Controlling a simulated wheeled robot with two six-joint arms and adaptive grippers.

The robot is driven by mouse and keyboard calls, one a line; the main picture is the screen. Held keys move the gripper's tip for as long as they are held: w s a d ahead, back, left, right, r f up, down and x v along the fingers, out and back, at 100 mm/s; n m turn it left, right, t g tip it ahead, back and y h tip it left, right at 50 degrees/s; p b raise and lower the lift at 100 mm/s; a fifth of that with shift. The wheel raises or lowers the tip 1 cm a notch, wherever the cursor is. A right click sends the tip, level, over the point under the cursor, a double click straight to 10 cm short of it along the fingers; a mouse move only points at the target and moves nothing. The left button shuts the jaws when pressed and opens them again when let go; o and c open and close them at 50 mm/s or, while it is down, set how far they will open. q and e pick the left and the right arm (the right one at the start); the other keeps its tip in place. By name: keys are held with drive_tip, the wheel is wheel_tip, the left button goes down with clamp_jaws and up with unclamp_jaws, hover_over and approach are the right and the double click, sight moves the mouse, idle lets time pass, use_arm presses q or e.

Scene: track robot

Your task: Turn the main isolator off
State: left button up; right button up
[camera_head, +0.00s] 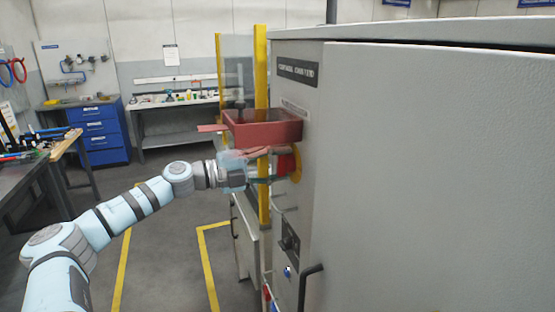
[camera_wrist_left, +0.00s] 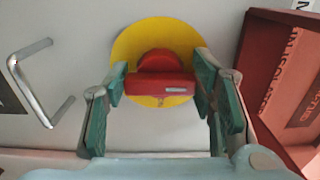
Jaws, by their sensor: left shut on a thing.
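The main isolator is a red handle (camera_head: 287,163) on a yellow disc (camera_head: 297,174), on the narrow face of the grey cabinet (camera_head: 420,180). In the left wrist view the red handle (camera_wrist_left: 160,88) lies as a bar across the picture, in front of the yellow disc (camera_wrist_left: 137,42). My left gripper (camera_head: 279,166) reaches it from the left, and its green-padded fingers stand at both ends of the bar in the wrist view (camera_wrist_left: 161,82). It is shut on the handle. The fingers partly hide the handle in the head view. My right gripper is out of view.
A red lettered box (camera_head: 262,133) sits just above the handle, close to my left gripper. A yellow post (camera_head: 262,80) stands beside it. Below are a dark latch (camera_head: 289,238) and a black door handle (camera_head: 308,285). Open floor lies to the left.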

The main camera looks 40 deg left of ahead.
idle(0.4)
use_arm(q)
drive_tip(key=o, duration=0.8)
drive_tip(key=shift+o, duration=0.2)
